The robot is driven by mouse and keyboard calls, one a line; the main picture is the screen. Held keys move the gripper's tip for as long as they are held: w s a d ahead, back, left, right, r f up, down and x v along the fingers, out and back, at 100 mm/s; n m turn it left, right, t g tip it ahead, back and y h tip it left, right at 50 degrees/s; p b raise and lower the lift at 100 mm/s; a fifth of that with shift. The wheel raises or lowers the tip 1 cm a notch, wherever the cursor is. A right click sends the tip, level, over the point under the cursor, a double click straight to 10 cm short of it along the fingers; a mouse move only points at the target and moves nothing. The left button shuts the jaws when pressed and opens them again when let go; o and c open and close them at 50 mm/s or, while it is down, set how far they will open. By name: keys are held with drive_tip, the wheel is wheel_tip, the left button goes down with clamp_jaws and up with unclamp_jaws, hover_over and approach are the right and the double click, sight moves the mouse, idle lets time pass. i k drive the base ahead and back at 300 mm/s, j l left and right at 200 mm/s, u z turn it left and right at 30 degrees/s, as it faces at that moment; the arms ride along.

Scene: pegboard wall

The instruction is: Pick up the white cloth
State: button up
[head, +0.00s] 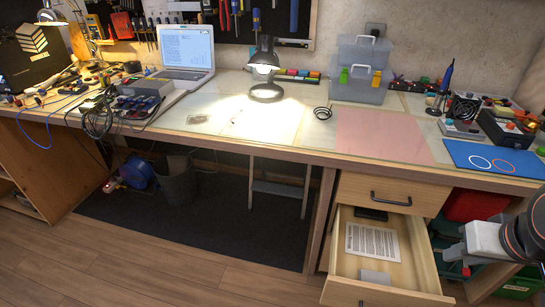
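No item is plainly recognisable as a white cloth. A small pale grey-white flat piece (375,277) lies near the front of the open drawer (424,281). It may be folded cloth, but its material cannot be made out. A white printed sheet (372,242) lies behind it in the drawer. My gripper (440,248) is at the lower right, beside the drawer's right side and apart from the pale piece. It is dark and small in view, and I cannot tell how far its fingers are apart. I see nothing held in it.
A black item (371,214) lies at the drawer's back. A shut drawer (388,195) is above. The bench bears a lit lamp (265,72), a laptop (186,52), a pink mat (380,136) and a blue mat (495,159). The wooden floor (200,270) left of the drawer is clear.

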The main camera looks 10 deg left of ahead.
sight(383, 278)
drive_tip(key=j+z, duration=0.15)
drive_tip(key=j, duration=0.35)
drive_tip(key=k+j+z, duration=0.1)
drive_tip(key=j, duration=0.35)
drive_tip(key=k+j+z, duration=0.15)
drive_tip(key=j, duration=0.3)
drive_tip(key=k+j+z, duration=0.15)
drive_tip(key=j, duration=0.35)
drive_tip(key=j+z, duration=0.1)
drive_tip(key=j, duration=0.35)
drive_tip(key=k, duration=0.05)
